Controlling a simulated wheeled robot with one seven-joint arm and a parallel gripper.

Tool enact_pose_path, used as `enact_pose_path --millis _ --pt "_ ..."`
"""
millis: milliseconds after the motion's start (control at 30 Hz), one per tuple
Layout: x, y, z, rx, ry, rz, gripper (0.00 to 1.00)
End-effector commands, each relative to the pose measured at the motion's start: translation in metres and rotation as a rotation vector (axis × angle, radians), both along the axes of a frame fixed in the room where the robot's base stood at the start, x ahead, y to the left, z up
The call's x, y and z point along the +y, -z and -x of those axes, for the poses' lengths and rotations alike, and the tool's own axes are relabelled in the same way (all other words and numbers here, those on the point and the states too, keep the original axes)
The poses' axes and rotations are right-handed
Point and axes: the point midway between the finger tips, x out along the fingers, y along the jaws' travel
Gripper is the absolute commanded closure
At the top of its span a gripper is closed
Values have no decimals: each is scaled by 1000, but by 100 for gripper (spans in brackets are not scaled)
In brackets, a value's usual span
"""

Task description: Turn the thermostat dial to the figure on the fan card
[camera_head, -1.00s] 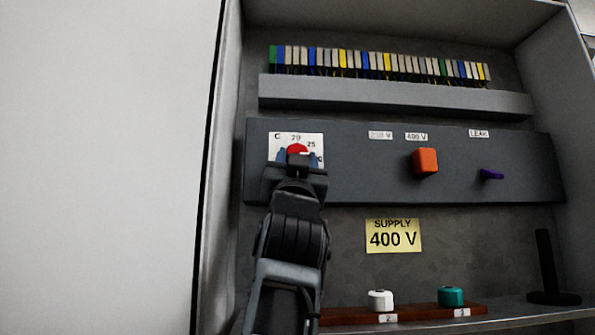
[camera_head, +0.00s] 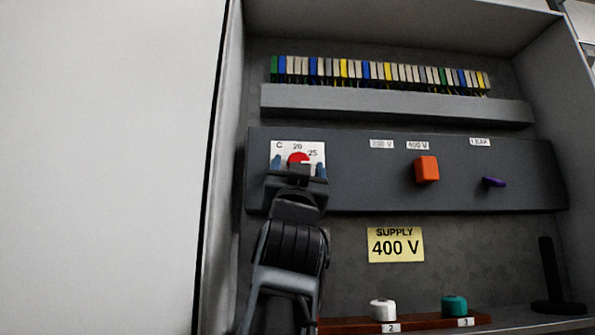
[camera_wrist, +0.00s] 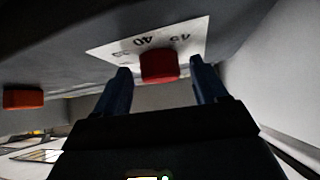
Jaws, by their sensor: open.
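The thermostat dial (camera_head: 298,158) is a red knob on a white scale plate (camera_head: 312,148) at the left of the grey panel. The figures 20 and 25 show above and right of it. The dial also shows in the wrist view (camera_wrist: 159,66), with 40 on the upside-down scale (camera_wrist: 185,30). My gripper (camera_head: 298,168) is open in front of the dial, and its blue fingers (camera_wrist: 160,78) stand apart on either side of the dial, with gaps showing. My gripper hides the lower part of the plate in the head view. No fan card is seen.
Right on the panel are an orange block knob (camera_head: 427,169) and a purple lever (camera_head: 494,182). A yellow card (camera_head: 395,244) below reads SUPPLY 400 V. White (camera_head: 382,309) and teal (camera_head: 454,306) pieces stand on a brown strip. A black post (camera_head: 548,270) stands at right.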

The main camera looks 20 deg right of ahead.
Motion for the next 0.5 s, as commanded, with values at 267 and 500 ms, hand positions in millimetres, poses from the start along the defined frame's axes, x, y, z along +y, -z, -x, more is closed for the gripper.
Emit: enact_pose_path --millis 267,500 --pt "7 16 13 0 -1 1 28" --pt "20 43 38 0 -1 1 28"
